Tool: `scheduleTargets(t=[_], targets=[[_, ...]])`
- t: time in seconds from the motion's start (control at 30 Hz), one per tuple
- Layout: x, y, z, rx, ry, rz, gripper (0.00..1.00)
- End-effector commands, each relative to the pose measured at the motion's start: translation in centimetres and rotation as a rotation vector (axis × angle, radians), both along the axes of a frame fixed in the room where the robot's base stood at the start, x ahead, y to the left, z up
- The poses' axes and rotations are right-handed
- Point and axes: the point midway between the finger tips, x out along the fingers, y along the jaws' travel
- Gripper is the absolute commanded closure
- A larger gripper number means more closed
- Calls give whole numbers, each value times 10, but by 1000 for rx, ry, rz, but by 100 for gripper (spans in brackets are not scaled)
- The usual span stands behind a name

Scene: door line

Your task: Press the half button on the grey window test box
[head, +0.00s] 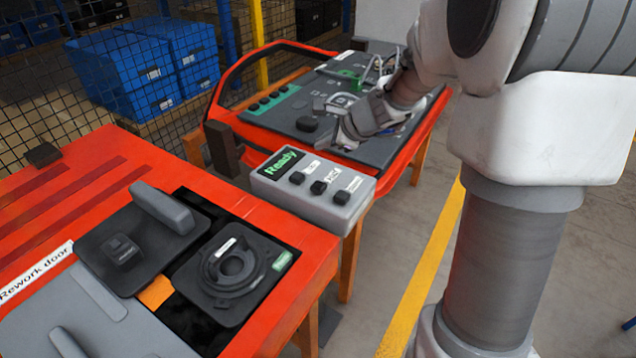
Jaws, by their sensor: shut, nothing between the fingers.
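The grey window test box (270,192) sits at the right edge of the near red table, with a green "Ready" display (281,163) at its upper left. Three black buttons run along it: a left button (297,178), a middle button (318,187) and a right button (341,197). Small white labels stand beside them, but I cannot read which is half. My gripper (346,138) is shut and empty. In the picture it is above and to the right of the box, over the far door panel, apart from the buttons. Its exact height over the panel is unclear.
The near red door, labelled "Rework door" (36,273), carries a grey handle (163,208) and a round black speaker part (234,266). A far red-framed door (216,105) lies behind the box. Blue bins (125,75) stand behind a mesh fence.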

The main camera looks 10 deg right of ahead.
Motion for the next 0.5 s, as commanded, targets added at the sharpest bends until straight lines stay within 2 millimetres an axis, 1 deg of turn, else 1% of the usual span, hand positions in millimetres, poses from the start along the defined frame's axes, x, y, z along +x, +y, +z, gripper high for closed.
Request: scheduleTargets(t=[0.17,0.27,0.5], targets=[[0,0,-7,-1,1,1,100],[0,0,-15,-1,1,1,100],[0,0,-44,0,1,1,100]])
